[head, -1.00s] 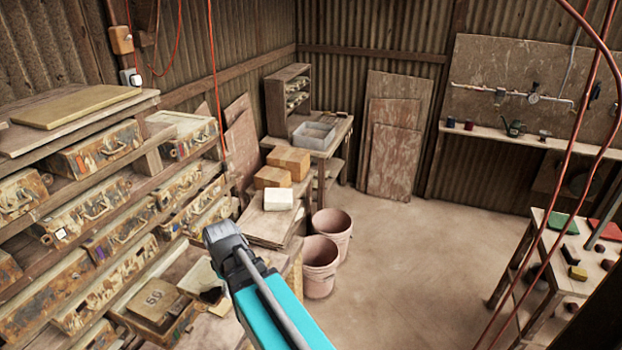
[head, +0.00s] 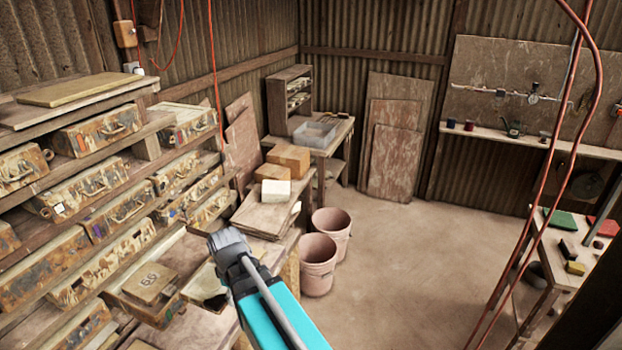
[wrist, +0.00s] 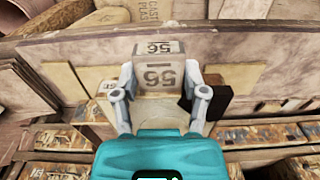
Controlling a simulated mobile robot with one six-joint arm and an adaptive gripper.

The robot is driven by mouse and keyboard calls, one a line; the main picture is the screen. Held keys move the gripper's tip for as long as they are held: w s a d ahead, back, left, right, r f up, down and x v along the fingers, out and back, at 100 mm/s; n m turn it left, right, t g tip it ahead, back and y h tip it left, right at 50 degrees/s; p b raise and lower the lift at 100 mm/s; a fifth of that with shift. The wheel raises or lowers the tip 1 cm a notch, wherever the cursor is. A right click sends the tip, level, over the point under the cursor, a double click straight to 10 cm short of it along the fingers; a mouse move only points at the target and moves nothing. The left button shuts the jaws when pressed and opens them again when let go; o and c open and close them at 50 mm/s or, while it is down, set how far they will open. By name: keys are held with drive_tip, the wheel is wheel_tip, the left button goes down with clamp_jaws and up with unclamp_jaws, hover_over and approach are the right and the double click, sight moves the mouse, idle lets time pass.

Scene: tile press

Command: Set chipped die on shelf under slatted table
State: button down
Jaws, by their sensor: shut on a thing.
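In the wrist view my gripper (wrist: 162,92) is shut on a pale worn block (wrist: 157,80) marked 56 on its top and side, one grey finger on each side of it. Chipping on the block is too small to tell. In the head view my teal and grey arm reaches up from the bottom edge; the fingers and held block are hidden. At the right edge a wooden table (head: 540,258) carries coloured pads and dark blocks. I cannot tell whether its top is slatted, and its underside is mostly hidden.
A rack of worn cases (head: 105,205) fills the left. Two pinkish buckets (head: 318,262) stand by the left benches. Red hoses (head: 530,260) hang before the right table. The middle floor (head: 400,260) is clear.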

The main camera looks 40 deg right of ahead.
wheel_tip(320, 180, down, 13)
drive_tip(key=b, duration=1.2)
drive_tip(key=shift+s, duration=0.15)
drive_tip(key=shift+r, duration=0.1)
